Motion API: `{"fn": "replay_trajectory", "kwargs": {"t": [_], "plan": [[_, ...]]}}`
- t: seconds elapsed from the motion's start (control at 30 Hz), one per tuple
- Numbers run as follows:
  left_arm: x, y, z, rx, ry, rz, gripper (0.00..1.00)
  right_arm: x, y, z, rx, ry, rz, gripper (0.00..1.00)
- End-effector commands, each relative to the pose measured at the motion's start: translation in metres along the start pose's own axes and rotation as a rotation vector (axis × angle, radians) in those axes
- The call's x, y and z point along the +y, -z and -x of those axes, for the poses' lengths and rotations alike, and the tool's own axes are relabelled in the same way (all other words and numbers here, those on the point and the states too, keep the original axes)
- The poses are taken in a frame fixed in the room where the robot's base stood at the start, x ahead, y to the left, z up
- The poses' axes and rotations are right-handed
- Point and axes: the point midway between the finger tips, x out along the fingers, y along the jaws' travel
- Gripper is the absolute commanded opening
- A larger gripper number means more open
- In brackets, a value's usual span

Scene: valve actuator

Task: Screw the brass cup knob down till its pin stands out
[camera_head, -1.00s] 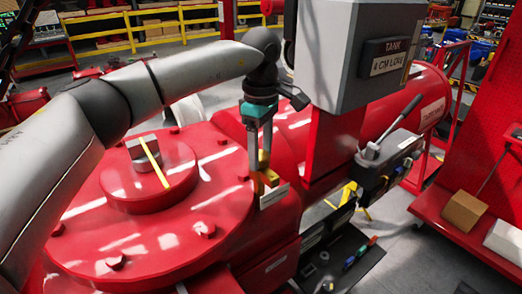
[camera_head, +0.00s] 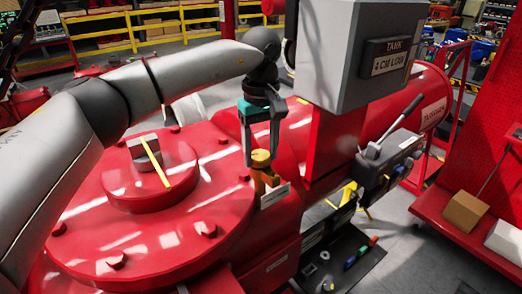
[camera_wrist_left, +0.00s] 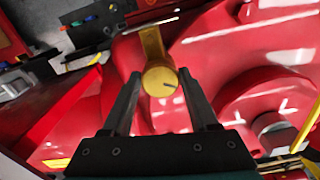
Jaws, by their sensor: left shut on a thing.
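The brass cup knob (camera_head: 261,158) sits on a yellow bracket (camera_head: 270,180) at the right edge of the big red actuator. In the left wrist view the knob (camera_wrist_left: 160,81) is seen from its top, as a round face with a small dark mark right of its middle. I cannot tell whether a pin stands out. My left gripper (camera_head: 261,160) points down from above, one finger on each side of the knob, shut on it. The left wrist view shows the gripper's fingertips (camera_wrist_left: 161,74) at the knob's sides. My right gripper is not in view.
The red actuator housing (camera_head: 120,235) carries a raised cap with a yellow pointer (camera_head: 154,162). A grey box with a TANK sign (camera_head: 390,57) hangs close right of the left gripper. A lever unit (camera_head: 392,150) stands further right. A dark tray (camera_head: 345,260) with small parts lies below.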

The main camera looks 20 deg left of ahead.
Motion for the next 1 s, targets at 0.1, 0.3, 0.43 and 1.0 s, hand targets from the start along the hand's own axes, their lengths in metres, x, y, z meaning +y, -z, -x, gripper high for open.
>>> {"fn": "replay_trajectory", "kwargs": {"t": [0.1,0.3,0.43,1.0], "plan": [[0.0008,0.0007,0.0027,0.002,-0.006,-0.007,0.04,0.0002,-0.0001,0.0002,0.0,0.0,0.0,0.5],[0.0008,0.0008,0.0027,0.002,-0.006,-0.007,0.04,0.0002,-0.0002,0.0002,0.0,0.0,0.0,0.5],[0.0008,0.0008,0.0028,0.002,-0.006,-0.007,0.04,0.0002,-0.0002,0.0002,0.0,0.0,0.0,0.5],[0.0004,0.0003,0.0032,0.001,-0.002,-0.007,0.9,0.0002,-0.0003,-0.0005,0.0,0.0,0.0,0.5]]}}
